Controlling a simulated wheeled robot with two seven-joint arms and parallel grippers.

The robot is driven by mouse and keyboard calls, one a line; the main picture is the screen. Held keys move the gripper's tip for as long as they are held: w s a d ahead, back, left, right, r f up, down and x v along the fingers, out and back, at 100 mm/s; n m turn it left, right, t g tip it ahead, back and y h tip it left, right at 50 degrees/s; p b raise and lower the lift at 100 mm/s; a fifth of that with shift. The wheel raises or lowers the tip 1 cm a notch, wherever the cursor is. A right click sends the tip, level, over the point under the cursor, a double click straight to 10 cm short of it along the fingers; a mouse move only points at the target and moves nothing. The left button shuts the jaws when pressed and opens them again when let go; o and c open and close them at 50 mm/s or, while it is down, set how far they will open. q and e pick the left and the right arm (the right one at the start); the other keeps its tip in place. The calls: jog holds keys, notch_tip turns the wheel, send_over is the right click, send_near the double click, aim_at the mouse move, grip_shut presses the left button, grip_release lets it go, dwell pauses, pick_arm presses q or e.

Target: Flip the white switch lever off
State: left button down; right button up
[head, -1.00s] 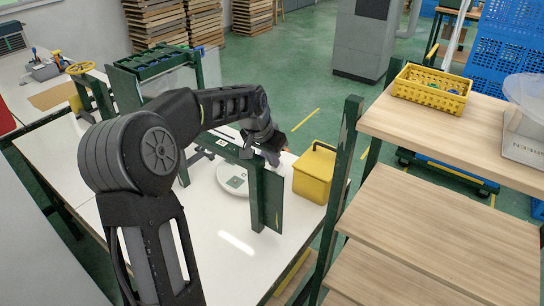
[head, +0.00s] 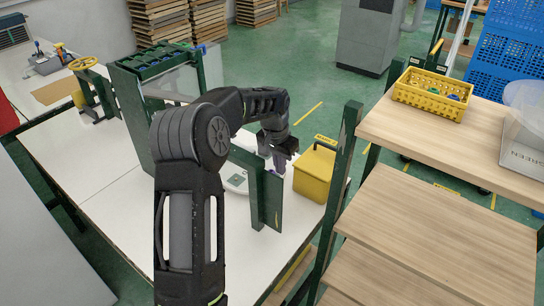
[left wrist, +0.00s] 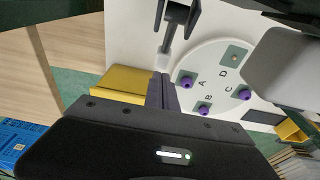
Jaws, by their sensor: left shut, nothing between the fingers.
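I cannot make out the white switch lever for certain in either view. In the head view, my left gripper (head: 281,162) is shut and empty, pointing down at the top of a green post and panel (head: 267,198) on the white table. In the left wrist view, the closed fingers (left wrist: 161,90) show in front of the dark gripper body. Just beyond them is a dark forked part with a pale stem (left wrist: 166,55); I cannot tell whether it is the lever or whether the fingers touch it. My right gripper is not in view.
A white disc (left wrist: 211,61) with letters and purple knobs lies on the table beside the post. A yellow box (head: 313,176) stands close to the right of the gripper. Wooden shelves (head: 433,229) with a yellow basket (head: 431,95) are at right. The table's front left is clear.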

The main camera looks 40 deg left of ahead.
pick_arm(q)
jog(key=shift+w+f+g+p, duration=0.1)
jog(key=shift+f+g+p, duration=0.5)
jog(key=shift+g+p, duration=0.35)
jog(key=shift+f, duration=0.1)
notch_tip(320, 180, up, 8)
jog(key=b, duration=0.1)
jog(key=shift+f, duration=0.1)
dwell(0.6)
